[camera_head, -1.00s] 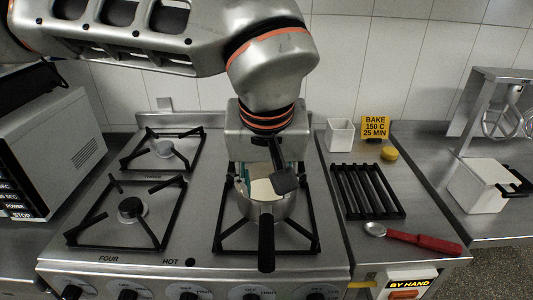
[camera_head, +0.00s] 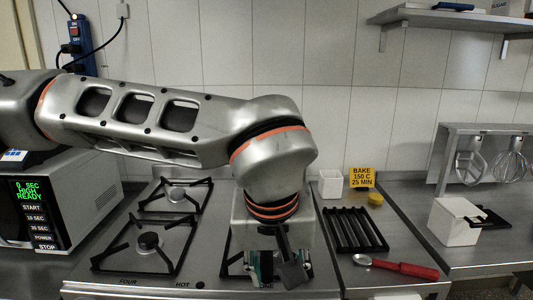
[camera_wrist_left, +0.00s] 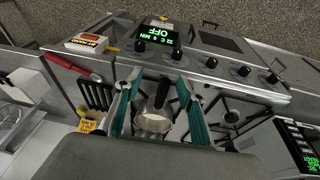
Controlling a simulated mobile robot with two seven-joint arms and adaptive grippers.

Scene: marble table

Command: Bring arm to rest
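My left arm comes in from the left, and my left gripper (camera_head: 274,268) points down over the front right burner of the stove. In the left wrist view the teal-padded fingers of this gripper (camera_wrist_left: 158,105) are spread apart with nothing clamped between them. A metal pan (camera_wrist_left: 154,122) with a dark handle shows in the gap between the fingers, standing on the burner below. In the head view the pan is hidden by the gripper and the lower picture edge. My right gripper is in neither view.
The stove (camera_head: 210,240) has black grates. A microwave (camera_head: 50,205) stands at left. At right are a black rack (camera_head: 356,230), red-handled spoon (camera_head: 405,267), white cup (camera_head: 330,184), yellow sign (camera_head: 362,178) and white box (camera_head: 454,222). A shelf (camera_head: 440,14) hangs above.

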